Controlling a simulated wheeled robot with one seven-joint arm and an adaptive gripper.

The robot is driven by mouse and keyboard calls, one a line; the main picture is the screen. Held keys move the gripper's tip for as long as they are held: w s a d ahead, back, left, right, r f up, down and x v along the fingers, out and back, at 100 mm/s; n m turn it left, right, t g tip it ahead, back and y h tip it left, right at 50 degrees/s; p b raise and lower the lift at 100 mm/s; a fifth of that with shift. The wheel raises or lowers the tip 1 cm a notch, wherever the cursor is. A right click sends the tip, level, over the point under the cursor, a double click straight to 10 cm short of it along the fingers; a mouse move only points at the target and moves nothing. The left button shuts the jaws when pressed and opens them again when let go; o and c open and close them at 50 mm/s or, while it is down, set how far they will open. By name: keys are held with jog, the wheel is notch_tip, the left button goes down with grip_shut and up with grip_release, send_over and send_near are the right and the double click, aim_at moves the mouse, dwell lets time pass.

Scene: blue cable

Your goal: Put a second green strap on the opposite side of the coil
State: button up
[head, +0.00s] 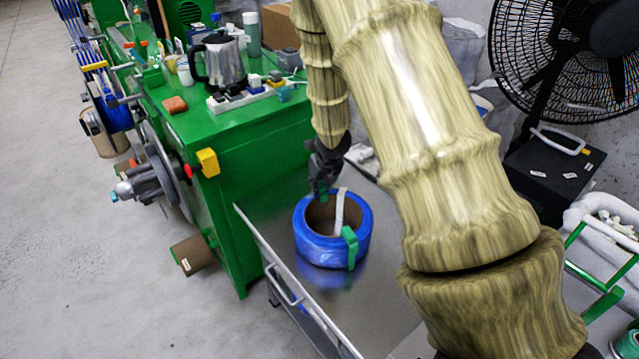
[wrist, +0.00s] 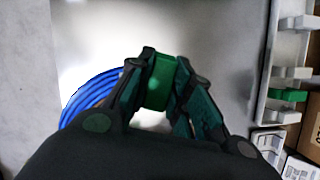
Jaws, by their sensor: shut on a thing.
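The blue cable coil (head: 310,243) lies flat on the metal table, its open centre facing up. One green strap (head: 350,246) sits over its near right side. My gripper (head: 322,184) is at the coil's far side, pointing down. In the wrist view my gripper (wrist: 158,85) is shut on a second green strap (wrist: 159,80). Part of the blue coil (wrist: 88,103) shows to the left of the fingers there. In the head view I cannot tell whether the held strap touches the coil.
A white strip (head: 340,208) stands at the coil's inner right side. A green machine bench (head: 240,125) with a kettle (head: 217,62) and a power strip (head: 240,98) rises at the left. In the wrist view a rack (wrist: 268,75) with white and green pieces stands at right.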

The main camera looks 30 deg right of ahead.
jog(key=shift+r+p, duration=1)
jog(key=shift+p, duration=0.15)
dwell(4.0)
jog(key=shift+f+b, duration=0.95)
jog(key=shift+f, duration=0.15)
dwell(0.7)
jog(key=shift+r+p, duration=0.55)
jog(key=shift+r, duration=0.05)
dwell(0.4)
